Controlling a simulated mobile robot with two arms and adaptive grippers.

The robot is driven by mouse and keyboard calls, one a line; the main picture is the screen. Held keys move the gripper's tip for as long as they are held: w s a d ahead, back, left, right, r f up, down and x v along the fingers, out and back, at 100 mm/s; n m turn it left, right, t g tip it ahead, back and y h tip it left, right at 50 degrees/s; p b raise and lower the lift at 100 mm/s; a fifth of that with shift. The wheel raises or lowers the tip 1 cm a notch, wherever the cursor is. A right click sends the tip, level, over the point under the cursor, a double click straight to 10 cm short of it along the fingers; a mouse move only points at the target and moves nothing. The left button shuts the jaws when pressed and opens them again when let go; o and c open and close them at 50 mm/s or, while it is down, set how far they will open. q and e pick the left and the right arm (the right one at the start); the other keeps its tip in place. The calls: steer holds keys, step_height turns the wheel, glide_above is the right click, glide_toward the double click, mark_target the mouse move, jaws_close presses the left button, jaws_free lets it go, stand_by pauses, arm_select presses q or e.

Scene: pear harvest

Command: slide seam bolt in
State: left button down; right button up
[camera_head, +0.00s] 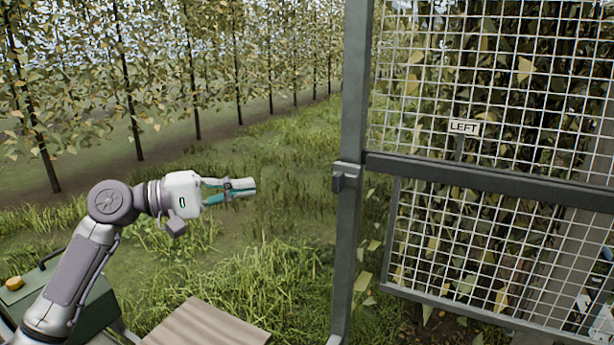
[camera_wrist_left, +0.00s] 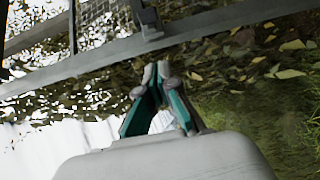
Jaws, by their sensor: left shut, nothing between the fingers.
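A small dark grey latch block (camera_head: 346,177), which looks like the seam bolt, sits on the upright grey post (camera_head: 350,240) at the left edge of a mesh gate. It also shows at the top of the left wrist view (camera_wrist_left: 149,22). I cannot tell how far the bolt is in. My left gripper (camera_head: 250,187), with teal and grey fingers, is to the left of the latch in the head view, apart from it. Its fingertips (camera_wrist_left: 157,70) are together and empty in the wrist view, pointing toward the post. My right gripper is out of view.
The mesh gate (camera_head: 480,175) has a dark crossbar and a "LEFT" sign (camera_head: 464,127). A wooden board (camera_head: 205,325) and a green box (camera_head: 85,305) with a yellow knob are at lower left. Grass lies between gripper and post; tree rows stand behind.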

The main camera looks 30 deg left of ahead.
arm_select(q)
steer(key=p, duration=0.6)
glide_toward(345, 178)
steer(key=w+a, duration=0.1)
steer(key=w, duration=0.3)
steer(key=d, duration=0.1)
steer(key=d+p, duration=0.1)
steer(key=d, duration=0.1)
steer(key=shift+d+f, duration=0.3)
steer(key=shift+w, duration=0.1)
